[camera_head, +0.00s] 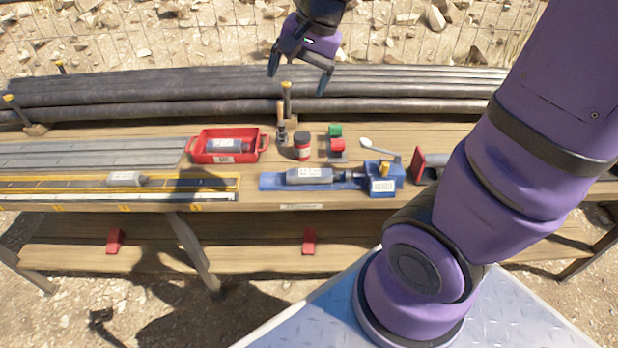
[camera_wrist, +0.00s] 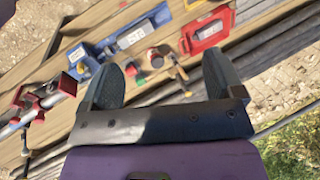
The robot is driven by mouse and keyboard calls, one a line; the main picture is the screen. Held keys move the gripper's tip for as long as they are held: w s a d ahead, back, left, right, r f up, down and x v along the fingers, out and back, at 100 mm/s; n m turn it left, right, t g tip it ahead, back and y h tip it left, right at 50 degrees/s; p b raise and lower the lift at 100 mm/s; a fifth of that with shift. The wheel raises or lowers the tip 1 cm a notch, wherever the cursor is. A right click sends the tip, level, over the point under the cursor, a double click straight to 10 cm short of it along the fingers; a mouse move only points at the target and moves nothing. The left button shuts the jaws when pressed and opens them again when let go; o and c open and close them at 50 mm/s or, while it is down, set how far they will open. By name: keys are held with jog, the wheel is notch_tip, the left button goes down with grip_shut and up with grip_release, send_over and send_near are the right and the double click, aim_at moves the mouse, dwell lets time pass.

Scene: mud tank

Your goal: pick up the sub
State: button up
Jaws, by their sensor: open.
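Three grey cylindrical pieces with pale labels could be the sub; I cannot tell which is meant. One grey piece (camera_head: 224,145) lies in the red tray (camera_head: 193,151). Another grey piece (camera_head: 309,175) lies on the blue stand (camera_head: 270,181). A third grey piece (camera_head: 125,179) lies on the yellow-edged rack (camera_head: 215,183) at left. My gripper (camera_head: 297,80) is open and empty, raised above the black pipes behind the bench. In the wrist view my gripper (camera_wrist: 163,63) has the blue stand (camera_wrist: 110,48) and red tray (camera_wrist: 190,40) beyond its fingers.
Between tray and stand are an upright wooden-handled tool (camera_head: 281,122), a dark-and-red can (camera_head: 302,146) and a green-and-red item (camera_head: 337,145). A spoon (camera_head: 380,149) and a red-faced tool (camera_head: 430,165) are at right. Long black pipes (camera_head: 180,88) line the back.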

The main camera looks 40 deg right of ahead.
jog(key=w+d+f+m+g, duration=0.1)
jog(key=w+d+f+m, duration=0.3)
jog(key=w+f+m, duration=0.6)
jog(key=m+g+h, duration=0.2)
jog(key=m+h, duration=0.1)
jog(key=m, duration=0.3)
send_over(311, 172)
notch_tip(311, 172, down, 19)
jog(key=f, duration=0.5)
jog(key=shift+d, duration=0.2)
jog(key=shift+a+f, duration=0.2)
jog(key=shift+f, duration=2.45)
jog(key=c, duration=1.4)
